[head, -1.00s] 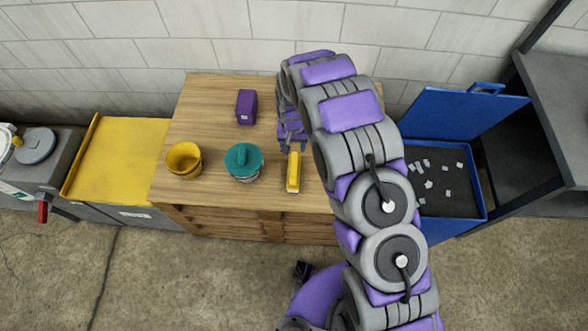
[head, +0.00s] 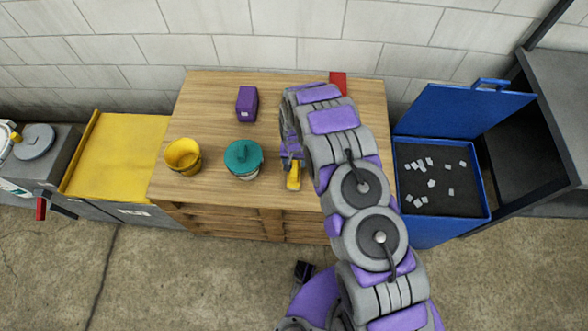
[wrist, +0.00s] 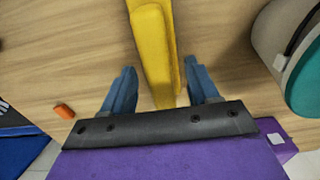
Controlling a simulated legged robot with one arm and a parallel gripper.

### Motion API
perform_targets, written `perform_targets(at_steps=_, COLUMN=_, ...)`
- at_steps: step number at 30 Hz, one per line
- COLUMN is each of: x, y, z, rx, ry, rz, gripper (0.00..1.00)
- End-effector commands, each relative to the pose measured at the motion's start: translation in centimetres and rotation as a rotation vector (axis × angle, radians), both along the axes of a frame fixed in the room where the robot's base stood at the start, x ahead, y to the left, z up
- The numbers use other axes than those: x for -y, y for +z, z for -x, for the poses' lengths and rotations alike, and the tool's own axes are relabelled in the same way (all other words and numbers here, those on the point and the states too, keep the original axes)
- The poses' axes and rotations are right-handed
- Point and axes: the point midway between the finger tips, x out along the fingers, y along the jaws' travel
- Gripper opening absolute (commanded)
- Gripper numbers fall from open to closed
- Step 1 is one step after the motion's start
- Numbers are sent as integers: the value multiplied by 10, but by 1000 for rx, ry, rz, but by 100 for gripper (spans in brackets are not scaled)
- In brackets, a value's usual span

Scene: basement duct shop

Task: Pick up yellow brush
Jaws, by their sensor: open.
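The yellow brush (head: 293,181) lies on the wooden table near its front edge, to the right of the teal-lidded pot, partly hidden by my gripper in the head view. In the wrist view the yellow brush (wrist: 154,45) runs from the top edge down between my two blue fingers. My gripper (wrist: 163,85) is open, with a finger on each side of the brush and a gap showing on both sides. In the head view my gripper (head: 291,158) is over the far part of the brush. I cannot tell how high it is above the table.
The teal-lidded pot (head: 243,160) stands close left of the brush. A yellow cup (head: 183,156), a purple box (head: 247,104) and a red object (head: 339,82) are on the table (head: 205,110). A small orange piece (wrist: 64,111) lies near my gripper. A blue bin (head: 485,195) is at right.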

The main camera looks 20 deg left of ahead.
Motion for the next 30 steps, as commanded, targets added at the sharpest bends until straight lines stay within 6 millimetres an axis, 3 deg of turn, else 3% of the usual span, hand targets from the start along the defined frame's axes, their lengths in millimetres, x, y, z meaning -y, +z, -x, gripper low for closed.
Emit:
perform_targets(at_steps=5, x=1, y=-28, z=2, rx=-4, ry=0, rz=3, gripper=60)
perform_targets(at_steps=13, x=0, y=-31, z=1, rx=-2, ry=0, rz=1, gripper=60)
perform_targets(at_steps=26, x=0, y=-30, z=1, rx=-2, ry=0, rz=1, gripper=18)
perform_targets(at_steps=30, x=0, y=-30, z=1, rx=-2, ry=0, rz=1, gripper=17)
